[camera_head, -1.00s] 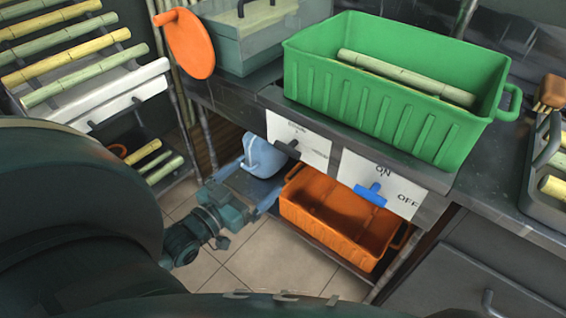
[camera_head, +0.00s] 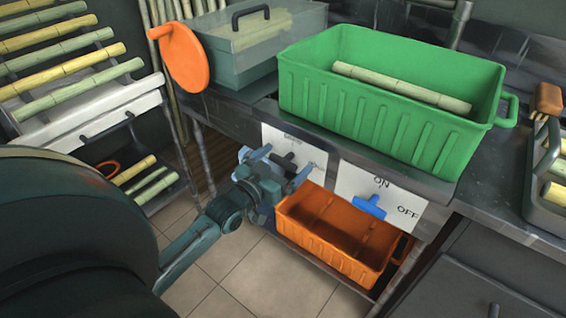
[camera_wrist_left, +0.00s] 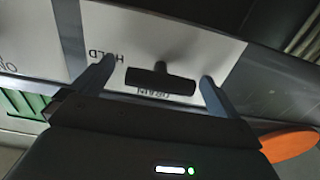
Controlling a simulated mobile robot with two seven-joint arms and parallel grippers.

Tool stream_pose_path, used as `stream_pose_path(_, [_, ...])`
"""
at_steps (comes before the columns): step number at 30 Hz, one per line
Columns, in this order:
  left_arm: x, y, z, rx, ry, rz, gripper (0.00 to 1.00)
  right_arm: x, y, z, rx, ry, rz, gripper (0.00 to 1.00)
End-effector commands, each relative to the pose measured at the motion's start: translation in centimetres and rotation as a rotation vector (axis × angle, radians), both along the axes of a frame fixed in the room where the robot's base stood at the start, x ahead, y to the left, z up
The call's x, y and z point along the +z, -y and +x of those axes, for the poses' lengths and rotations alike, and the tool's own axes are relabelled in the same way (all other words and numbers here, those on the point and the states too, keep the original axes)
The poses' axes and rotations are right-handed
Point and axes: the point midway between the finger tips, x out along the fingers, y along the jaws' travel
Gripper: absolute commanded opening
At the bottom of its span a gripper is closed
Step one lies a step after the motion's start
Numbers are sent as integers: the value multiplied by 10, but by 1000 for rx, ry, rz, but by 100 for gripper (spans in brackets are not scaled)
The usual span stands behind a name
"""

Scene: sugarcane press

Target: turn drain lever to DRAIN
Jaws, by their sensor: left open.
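The drain lever (camera_head: 289,161) is a small dark T-shaped handle on a white label plate (camera_head: 315,158) under the counter's front edge. In the left wrist view the lever (camera_wrist_left: 160,75) has its bar lying roughly across the picture, with "HOLD" to its upper left and "DRAIN" just below it, upside down. My left gripper (camera_head: 282,164) is open at the plate. In the left wrist view its fingers (camera_wrist_left: 157,72) stand on either side of the lever, with gaps visible at both ends of the bar. My right gripper is not in view.
A blue ON/OFF switch (camera_head: 369,207) sits on the plate to the right. An orange crate (camera_head: 330,246) stands below. A green crate (camera_head: 370,128) with cane is on the counter above. An orange disc (camera_head: 185,57) juts out at the counter's left. Open floor lies below my arm.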

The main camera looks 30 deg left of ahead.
Motion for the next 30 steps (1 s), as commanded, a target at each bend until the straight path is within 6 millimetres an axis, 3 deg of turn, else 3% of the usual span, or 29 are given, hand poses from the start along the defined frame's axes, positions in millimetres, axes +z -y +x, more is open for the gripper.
stream_pose_path(8, [0,0,1,0,-1,0,98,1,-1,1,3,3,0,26])
stream_pose_path(21, [0,0,0,0,0,0,62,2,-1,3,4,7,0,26])
stream_pose_path(30, [1,0,0,0,1,32,61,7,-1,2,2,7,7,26])
